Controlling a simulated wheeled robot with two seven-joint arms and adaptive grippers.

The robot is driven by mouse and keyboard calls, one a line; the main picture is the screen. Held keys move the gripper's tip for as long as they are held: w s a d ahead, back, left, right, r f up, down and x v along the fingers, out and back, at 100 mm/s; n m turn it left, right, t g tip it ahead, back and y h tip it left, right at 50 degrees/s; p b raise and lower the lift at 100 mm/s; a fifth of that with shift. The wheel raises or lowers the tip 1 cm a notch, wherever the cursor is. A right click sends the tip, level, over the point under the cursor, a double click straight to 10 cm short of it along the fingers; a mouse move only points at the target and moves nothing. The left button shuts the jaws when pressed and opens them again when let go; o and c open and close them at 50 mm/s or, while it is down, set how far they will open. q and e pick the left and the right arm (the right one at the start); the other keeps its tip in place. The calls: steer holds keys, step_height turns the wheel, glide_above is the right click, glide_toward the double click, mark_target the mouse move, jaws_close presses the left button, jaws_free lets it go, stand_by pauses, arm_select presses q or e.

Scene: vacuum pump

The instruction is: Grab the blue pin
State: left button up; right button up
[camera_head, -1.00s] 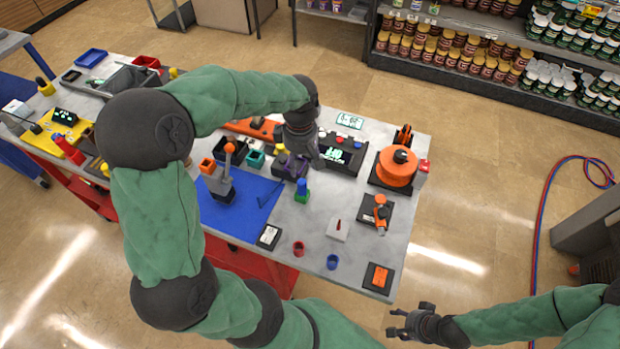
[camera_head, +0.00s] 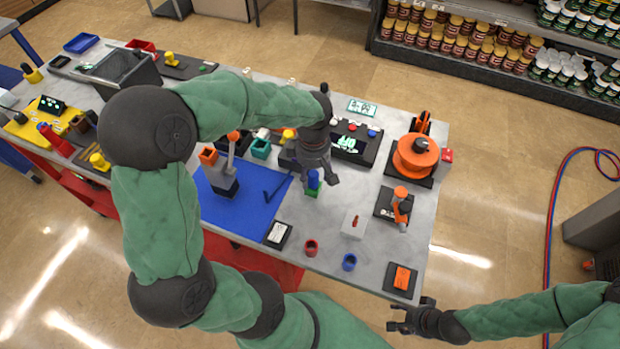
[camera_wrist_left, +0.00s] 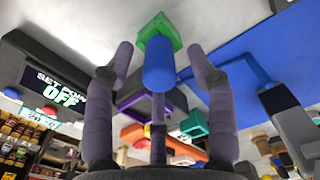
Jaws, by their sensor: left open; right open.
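The blue pin (camera_head: 313,178) stands upright in a green base (camera_head: 312,191) on the grey table, beside the blue mat. My left gripper (camera_head: 322,177) is open at the pin, its fingers partly overlapping it in the head view. In the left wrist view the blue pin (camera_wrist_left: 158,66) points toward the gripper, with the green base (camera_wrist_left: 161,30) behind it. The spread fingers of the left gripper (camera_wrist_left: 160,62) stand on either side of the pin, with gaps; a third finger is below. My right gripper (camera_head: 408,318) is open and empty beyond the table's front right edge.
A blue mat (camera_head: 233,208) with a grey stand lies left of the pin. A dark panel with a lit display (camera_head: 350,145) sits behind. A red cup (camera_head: 311,248), a blue cup (camera_head: 349,262) and a white block (camera_head: 354,224) stand toward the front.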

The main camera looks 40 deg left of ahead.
arm_select(q)
steer(key=shift+d+f, duration=0.25)
steer(key=shift+a, duration=0.1)
steer(key=c, duration=1)
steer(key=shift+r, duration=0.1)
steer(key=shift+c, duration=0.2)
